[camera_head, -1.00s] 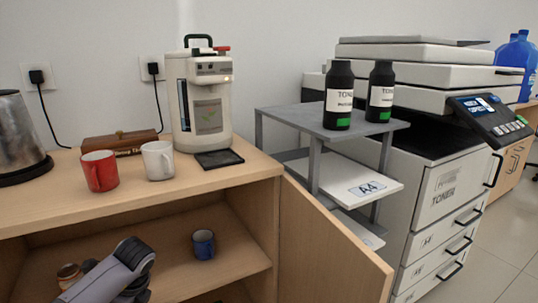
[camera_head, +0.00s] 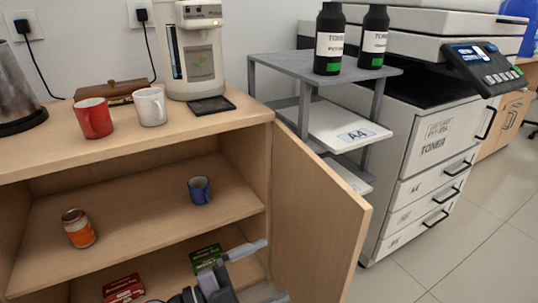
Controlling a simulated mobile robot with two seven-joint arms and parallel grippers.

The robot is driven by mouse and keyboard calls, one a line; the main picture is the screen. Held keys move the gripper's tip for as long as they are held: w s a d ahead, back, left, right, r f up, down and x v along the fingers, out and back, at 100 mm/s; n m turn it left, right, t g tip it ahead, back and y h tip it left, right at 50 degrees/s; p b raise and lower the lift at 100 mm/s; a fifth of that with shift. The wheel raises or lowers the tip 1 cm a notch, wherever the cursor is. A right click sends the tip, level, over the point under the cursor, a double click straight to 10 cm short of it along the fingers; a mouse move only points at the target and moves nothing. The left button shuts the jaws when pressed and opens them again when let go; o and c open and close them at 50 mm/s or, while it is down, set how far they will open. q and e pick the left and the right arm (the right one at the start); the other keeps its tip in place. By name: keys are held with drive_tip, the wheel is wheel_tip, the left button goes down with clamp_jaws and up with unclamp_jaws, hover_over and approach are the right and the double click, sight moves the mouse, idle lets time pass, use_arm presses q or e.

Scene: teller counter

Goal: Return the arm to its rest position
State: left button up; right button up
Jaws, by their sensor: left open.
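My left gripper (camera_head: 260,273) is at the bottom centre, in front of the open cabinet (camera_head: 150,162). Its two pale fingers are spread apart and point right, with nothing between them. It is near the lower shelf opening and the inner side of the open door (camera_head: 315,215). The rest of my left arm is mostly below the picture edge. My right gripper does not show.
An orange-labelled jar (camera_head: 78,228) and a blue mug (camera_head: 200,190) stand on the middle shelf. A red box (camera_head: 123,288) and a green box (camera_head: 206,258) lie lower. Red mug (camera_head: 94,118) and white mug (camera_head: 151,106) stand on top. Floor at right is clear.

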use_arm(q)
drive_tip(key=a+n+t+y, duration=0.9)
drive_tip(key=a+n+y, duration=0.1)
drive_tip(key=n, duration=0.5)
drive_tip(key=s+a+f+n+g+y, duration=0.2)
drive_tip(key=s+f+n+g, duration=0.3)
drive_tip(key=s+f, duration=0.4)
drive_tip(key=s+a+r+g+y+p, duration=0.1)
drive_tip(key=s+a+r+p, duration=0.1)
drive_tip(key=r+p, duration=0.5)
drive_tip(key=s+a+r+g+y+p, duration=0.1)
drive_tip(key=a+r+p, duration=0.4)
drive_tip(key=p, duration=1.5)
wheel_tip(320, 180, up, 4)
drive_tip(key=shift+s+f+y+p, duration=0.2)
drive_tip(key=shift+s+y+p, duration=0.15)
drive_tip(key=shift+s, duration=0.3)
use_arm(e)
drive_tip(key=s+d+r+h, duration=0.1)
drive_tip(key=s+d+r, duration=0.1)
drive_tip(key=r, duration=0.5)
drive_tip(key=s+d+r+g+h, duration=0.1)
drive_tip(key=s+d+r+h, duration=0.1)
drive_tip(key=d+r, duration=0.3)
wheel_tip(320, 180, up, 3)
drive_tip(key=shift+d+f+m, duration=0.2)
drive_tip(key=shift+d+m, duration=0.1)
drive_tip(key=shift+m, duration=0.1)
